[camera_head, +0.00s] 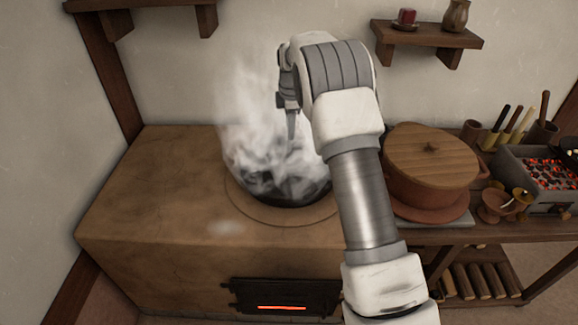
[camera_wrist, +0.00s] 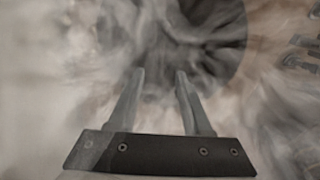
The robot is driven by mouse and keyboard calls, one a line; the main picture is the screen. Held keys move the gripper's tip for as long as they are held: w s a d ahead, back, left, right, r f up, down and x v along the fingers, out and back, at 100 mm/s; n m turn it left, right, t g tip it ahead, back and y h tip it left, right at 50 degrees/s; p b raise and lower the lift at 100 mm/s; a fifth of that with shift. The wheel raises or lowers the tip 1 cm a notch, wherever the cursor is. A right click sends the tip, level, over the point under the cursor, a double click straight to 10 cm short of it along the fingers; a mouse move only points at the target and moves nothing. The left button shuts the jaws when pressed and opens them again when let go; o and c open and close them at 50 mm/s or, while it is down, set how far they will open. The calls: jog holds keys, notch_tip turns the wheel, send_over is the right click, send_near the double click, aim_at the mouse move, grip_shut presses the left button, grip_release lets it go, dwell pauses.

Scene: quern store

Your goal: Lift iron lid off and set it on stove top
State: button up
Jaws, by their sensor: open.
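A dark iron round thing (camera_head: 290,195) sits in the ring of the clay stove top (camera_head: 150,185). Thick white steam covers most of it, so I cannot tell the lid from the pot below or see a handle. In the wrist view a dark disc (camera_wrist: 225,35) shows blurred through the steam, beyond my fingertips. My gripper (camera_head: 291,137) points down above the dark iron, apart from it, inside the steam. In the wrist view my gripper (camera_wrist: 160,72) has its two fingers apart with nothing seen between them.
The stove top is bare to the left of the ring. A clay pot with a wooden lid (camera_head: 430,155) stands close on the right, behind my arm. Further right are a charcoal brazier (camera_head: 550,172) and small cups (camera_head: 497,203). A wall shelf (camera_head: 427,34) hangs above.

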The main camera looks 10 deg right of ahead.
aim_at(290, 150)
jog(key=f, duration=0.2)
jog(key=w+f+b, duration=0.1)
jog(key=f, duration=0.2)
jog(key=shift+w+f, duration=0.1)
jog(key=shift+f, duration=0.25)
jog(key=f, duration=0.1)
jog(key=f+b, duration=0.1)
jog(key=f, duration=0.3)
jog(key=shift+w+d+f+b, duration=0.1)
jog(key=shift+w+d+b, duration=0.1)
jog(key=shift+w+b, duration=0.2)
grip_shut()
dwell(0.5)
jog(key=shift+w+r, duration=0.15)
jog(key=shift+r, duration=0.2)
